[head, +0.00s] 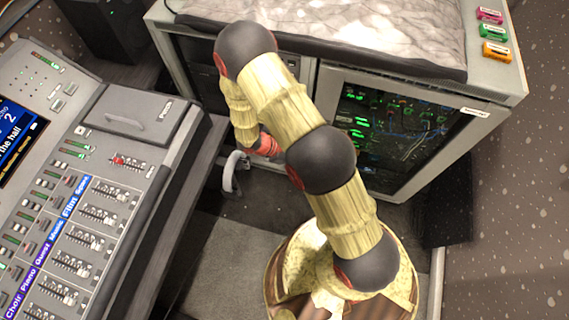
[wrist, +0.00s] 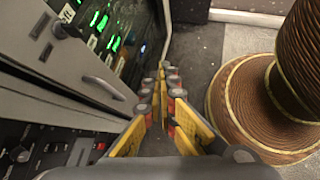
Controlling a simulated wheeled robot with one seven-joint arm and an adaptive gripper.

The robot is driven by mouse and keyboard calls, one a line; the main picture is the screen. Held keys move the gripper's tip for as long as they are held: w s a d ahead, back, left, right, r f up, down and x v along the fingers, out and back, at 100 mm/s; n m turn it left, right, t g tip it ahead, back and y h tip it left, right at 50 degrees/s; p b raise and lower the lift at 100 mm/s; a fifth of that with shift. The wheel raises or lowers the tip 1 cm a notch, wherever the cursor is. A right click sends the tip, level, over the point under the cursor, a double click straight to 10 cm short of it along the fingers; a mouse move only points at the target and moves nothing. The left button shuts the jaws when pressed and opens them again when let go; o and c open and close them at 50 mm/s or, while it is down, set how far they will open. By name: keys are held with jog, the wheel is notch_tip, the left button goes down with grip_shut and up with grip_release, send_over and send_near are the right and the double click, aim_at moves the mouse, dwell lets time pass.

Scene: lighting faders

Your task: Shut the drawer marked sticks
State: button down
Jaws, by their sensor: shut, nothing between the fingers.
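No label reading "sticks" can be made out, and I cannot tell which front is that drawer. A grey cabinet (head: 310,78) stands under a pale stone-like top in the head view. In the head view my arm hides part of the cabinet, and the fingers cannot be made out.
A mixing console (head: 75,200) with faders stands at left. Its lidded box (head: 126,116) is at the upper corner. A glass-fronted rack (head: 395,130) with green lights is at right. Coloured tags (head: 490,15) sit on the cabinet top. Grey floor (head: 205,255) is open beside my base.

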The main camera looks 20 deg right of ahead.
notch_tip(320, 180, down, 26)
jog(key=w+n+t, duration=0.3)
jog(key=n+t, duration=0.3)
jog(key=n, duration=0.5)
jog(key=w+a+f+n+t+y, duration=0.4)
jog(key=w+a+f, duration=0.3)
jog(key=w+a, duration=0.15)
jog(key=w+d+r+b+x, duration=0.1)
jog(key=b+x, duration=0.5)
jog(key=x, duration=0.6)
jog(key=shift+w+d+r, duration=0.1)
jog(key=shift+d, duration=0.05)
